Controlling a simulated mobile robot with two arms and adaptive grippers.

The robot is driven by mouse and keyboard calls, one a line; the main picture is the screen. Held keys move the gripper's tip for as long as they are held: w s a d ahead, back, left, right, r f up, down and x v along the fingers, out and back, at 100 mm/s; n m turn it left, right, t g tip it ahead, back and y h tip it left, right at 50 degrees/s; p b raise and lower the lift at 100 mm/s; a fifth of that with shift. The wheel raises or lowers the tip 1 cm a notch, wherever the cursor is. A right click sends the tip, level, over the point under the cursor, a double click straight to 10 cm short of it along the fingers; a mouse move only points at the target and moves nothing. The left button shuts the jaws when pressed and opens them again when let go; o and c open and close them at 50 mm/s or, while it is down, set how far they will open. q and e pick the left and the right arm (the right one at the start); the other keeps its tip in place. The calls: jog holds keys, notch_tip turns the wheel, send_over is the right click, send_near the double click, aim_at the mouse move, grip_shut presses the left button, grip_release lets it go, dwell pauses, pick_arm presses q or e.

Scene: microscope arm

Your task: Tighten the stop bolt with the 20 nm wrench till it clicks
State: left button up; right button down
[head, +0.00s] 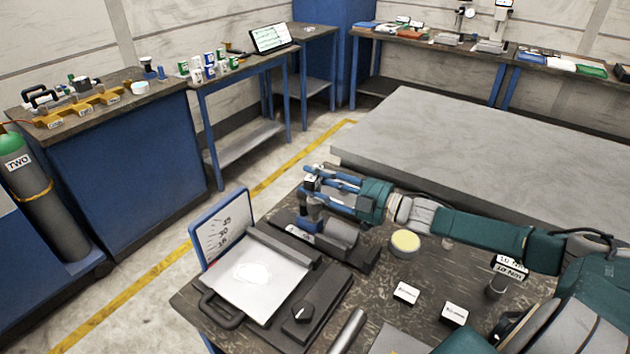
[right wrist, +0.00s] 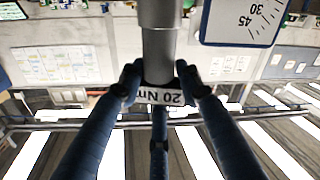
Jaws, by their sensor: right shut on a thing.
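My right gripper (head: 318,181) reaches in from the right over the table and is shut on the 20 Nm wrench. Its "20 Nm" label (right wrist: 168,96) and grey shaft (right wrist: 158,38) show between the blue fingers (right wrist: 160,85) in the right wrist view, the label upside down. In the head view the wrench is mostly hidden by the fingers, above the dark fixture with a grey cylinder (head: 338,234). I cannot make out the stop bolt, nor whether the wrench touches it. My left gripper is in neither view.
A second wrench with a "10 Nm" label (head: 510,267) stands at the right. An angle-scale plate (head: 220,226) rises behind a tilted light plate (head: 262,276) with a black knob. A yellow-topped round tin (head: 405,242) and two small labelled blocks (head: 406,293) lie on the table.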

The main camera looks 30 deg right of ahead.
jog(key=shift+f+b, duration=0.8)
jog(key=shift+f, duration=0.6)
jog(key=shift+a+r+t+p, duration=0.15)
jog(key=shift+t+p, duration=0.15)
jog(key=shift+p, duration=0.5)
jog(key=shift+w+m+t+h+p, duration=0.1)
jog(key=shift+m+t+h+p, duration=0.4)
jog(key=shift+m+h+p, duration=1.3)
jog(key=shift+t+h+p, duration=0.3)
jog(key=shift+h+p, duration=0.7)
jog(key=shift+p, duration=0.9)
jog(key=shift+f, duration=0.2)
jog(key=shift+h, duration=0.3)
